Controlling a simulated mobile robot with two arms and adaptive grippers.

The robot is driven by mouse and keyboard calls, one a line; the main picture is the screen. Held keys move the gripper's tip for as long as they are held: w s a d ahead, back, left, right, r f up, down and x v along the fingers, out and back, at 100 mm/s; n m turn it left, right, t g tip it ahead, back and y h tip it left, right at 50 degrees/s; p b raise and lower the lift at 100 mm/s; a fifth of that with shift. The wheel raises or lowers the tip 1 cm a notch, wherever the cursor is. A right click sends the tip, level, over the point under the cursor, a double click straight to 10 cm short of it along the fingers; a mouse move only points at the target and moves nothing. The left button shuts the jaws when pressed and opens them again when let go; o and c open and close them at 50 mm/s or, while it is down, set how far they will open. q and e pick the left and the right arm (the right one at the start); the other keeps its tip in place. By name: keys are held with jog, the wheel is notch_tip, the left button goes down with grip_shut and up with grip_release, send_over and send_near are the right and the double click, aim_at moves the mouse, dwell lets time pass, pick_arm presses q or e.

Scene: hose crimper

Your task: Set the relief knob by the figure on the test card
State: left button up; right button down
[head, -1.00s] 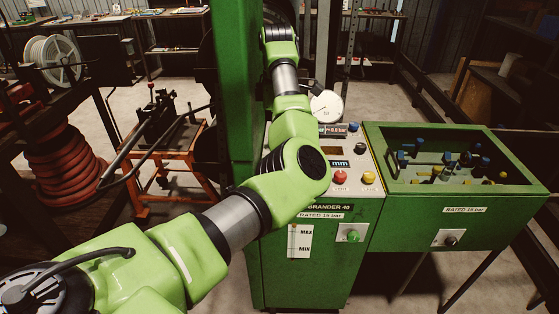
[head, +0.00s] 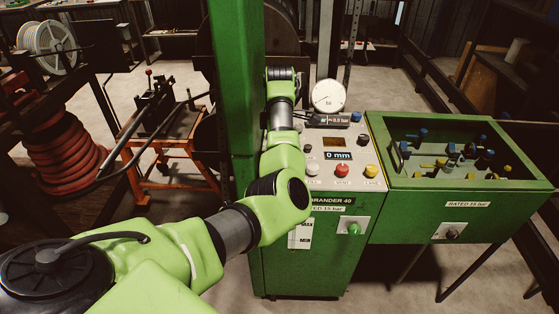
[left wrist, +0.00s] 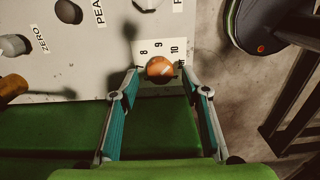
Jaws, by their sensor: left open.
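In the left wrist view an orange round knob (left wrist: 160,67) sits on a pale plate marked 8, 9 and 10. I take it for the relief knob, though no name shows on it. My left gripper (left wrist: 160,80) is open, with one finger on each side of the knob; I cannot tell whether either touches it. In the head view my left arm reaches up beside the green column, and its gripper and this knob are hidden. I cannot make out a test card in either view. My right gripper is not in view.
The green machine's panel holds a round gauge (head: 328,96), a 0 mm display (head: 338,156) and a red button (head: 342,171). A green bin (head: 520,185) of small fittings stands right. The green column (head: 232,90) stands close beside my arm.

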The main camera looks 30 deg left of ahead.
pick_arm(q)
jog(key=shift+f, duration=1)
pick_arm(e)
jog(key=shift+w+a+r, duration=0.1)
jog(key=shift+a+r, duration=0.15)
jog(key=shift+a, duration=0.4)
pick_arm(q)
jog(key=shift+c, duration=0.4)
jog(key=shift+r, duration=0.1)
jog(key=c, duration=1)
jog(key=shift+c, duration=0.2)
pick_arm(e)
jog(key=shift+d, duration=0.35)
